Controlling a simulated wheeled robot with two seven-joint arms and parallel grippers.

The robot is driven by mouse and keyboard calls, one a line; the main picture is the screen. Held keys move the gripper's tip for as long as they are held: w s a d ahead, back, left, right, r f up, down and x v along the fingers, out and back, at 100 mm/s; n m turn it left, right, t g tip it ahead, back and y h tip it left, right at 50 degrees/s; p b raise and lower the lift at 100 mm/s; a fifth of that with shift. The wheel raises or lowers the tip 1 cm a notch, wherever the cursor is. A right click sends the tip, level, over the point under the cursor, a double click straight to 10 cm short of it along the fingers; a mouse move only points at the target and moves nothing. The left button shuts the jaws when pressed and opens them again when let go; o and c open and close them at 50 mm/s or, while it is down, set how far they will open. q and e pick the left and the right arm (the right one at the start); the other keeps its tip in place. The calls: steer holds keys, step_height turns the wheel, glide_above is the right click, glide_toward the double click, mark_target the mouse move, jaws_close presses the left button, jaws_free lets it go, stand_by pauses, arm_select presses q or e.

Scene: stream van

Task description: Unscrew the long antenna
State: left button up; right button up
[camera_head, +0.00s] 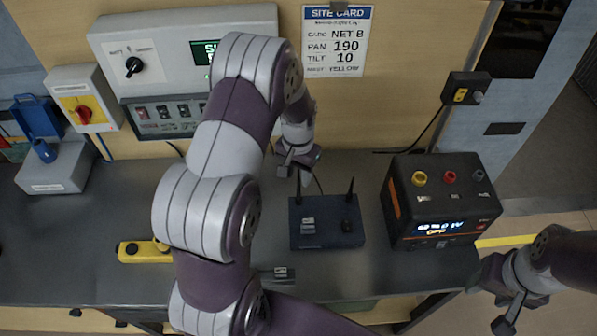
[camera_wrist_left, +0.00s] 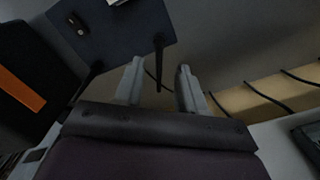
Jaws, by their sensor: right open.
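A dark blue router box (camera_head: 326,222) stands on the grey bench with two thin black antennas. The left antenna (camera_head: 299,186) rises just under my left gripper (camera_head: 298,165); the right antenna (camera_head: 350,189) stands clear. In the left wrist view, my left gripper (camera_wrist_left: 158,84) is open, and one antenna (camera_wrist_left: 159,62) reaches in between its fingers without visible contact. The other antenna (camera_wrist_left: 88,80) shows left of the fingers, its end hidden by the gripper. I cannot tell which is longer. My right gripper (camera_head: 512,312) is open and empty at the lower right.
A black and orange power unit (camera_head: 445,205) stands right of the router. A grey control box (camera_head: 185,60) and a site card (camera_head: 337,40) are on the wall behind. A yellow tool (camera_head: 143,251) lies at the left. My left arm hides the middle bench.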

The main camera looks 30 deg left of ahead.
arm_select(q)
steer(key=shift+f, duration=0.95)
jaws_close()
steer(key=shift+r+n, duration=0.1)
steer(key=shift+n, duration=0.6)
steer(key=shift+n+p, duration=0.45)
steer(key=shift+n, duration=0.85)
steer(key=n, duration=0.2)
steer(key=shift+n+p, duration=0.3)
steer(key=shift+n, duration=0.7)
